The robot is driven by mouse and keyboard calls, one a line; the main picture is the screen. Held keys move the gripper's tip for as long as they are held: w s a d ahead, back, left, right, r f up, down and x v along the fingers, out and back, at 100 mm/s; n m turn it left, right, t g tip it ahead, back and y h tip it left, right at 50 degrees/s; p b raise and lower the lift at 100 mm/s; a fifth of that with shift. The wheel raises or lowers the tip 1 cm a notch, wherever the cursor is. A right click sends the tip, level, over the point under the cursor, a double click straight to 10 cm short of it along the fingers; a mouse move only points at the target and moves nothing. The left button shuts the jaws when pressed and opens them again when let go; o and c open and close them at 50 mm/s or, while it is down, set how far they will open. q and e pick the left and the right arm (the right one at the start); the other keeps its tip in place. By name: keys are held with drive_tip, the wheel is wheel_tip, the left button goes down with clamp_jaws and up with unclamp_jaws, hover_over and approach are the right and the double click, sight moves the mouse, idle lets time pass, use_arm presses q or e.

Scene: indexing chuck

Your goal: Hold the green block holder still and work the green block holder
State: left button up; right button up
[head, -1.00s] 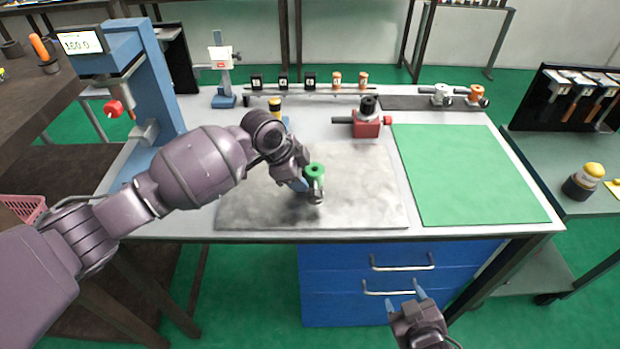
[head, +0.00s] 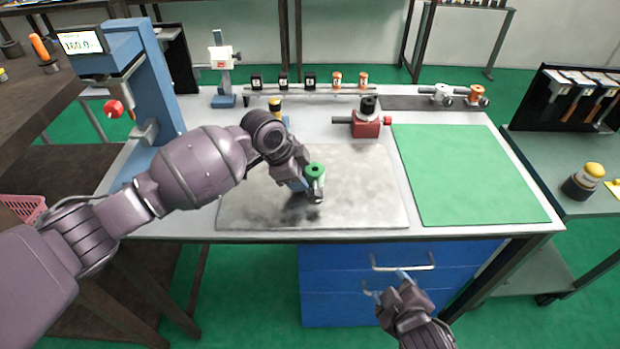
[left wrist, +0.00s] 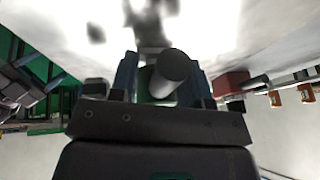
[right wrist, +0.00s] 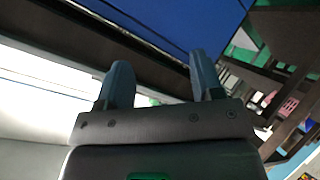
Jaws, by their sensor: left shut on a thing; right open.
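The green block holder (head: 315,171) stands on the grey metal plate (head: 365,190), with a green round top and a grey metal part on its near side. My left gripper (head: 303,184) is shut on it from the left. In the left wrist view a grey cylinder (left wrist: 174,68) hides most of the holder between the fingers. My right gripper (head: 389,285) is open and empty, in front of the blue drawers, below the table top. Its two spread fingers also show in the right wrist view (right wrist: 158,85).
A red block holder (head: 367,125) stands behind the plate. A green mat (head: 470,175) lies clear at right. A rack of small black and orange pieces (head: 310,88) runs along the back. Blue drawers (head: 340,285) with handles sit under the front edge. A blue press (head: 150,80) stands at left.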

drive_tip(key=w+a+r+n, duration=0.4)
drive_tip(key=a+r+n, duration=0.45)
drive_tip(key=n, duration=0.45)
drive_tip(key=n+t, duration=0.2)
drive_tip(key=n, duration=1.1)
approach(318, 199)
drive_tip(key=shift+x, duration=5.1)
drive_tip(key=shift+a, duration=0.2)
drive_tip(key=c, duration=0.9)
drive_tip(key=m+y, duration=0.2)
drive_tip(key=m, duration=0.1)
drive_tip(key=shift+d+y, duration=0.15)
drive_tip(key=shift+y, duration=0.15)
drive_tip(key=m+y, duration=0.2)
drive_tip(key=shift+f+m+t, duration=0.1)
drive_tip(key=shift+m+t, duration=0.2)
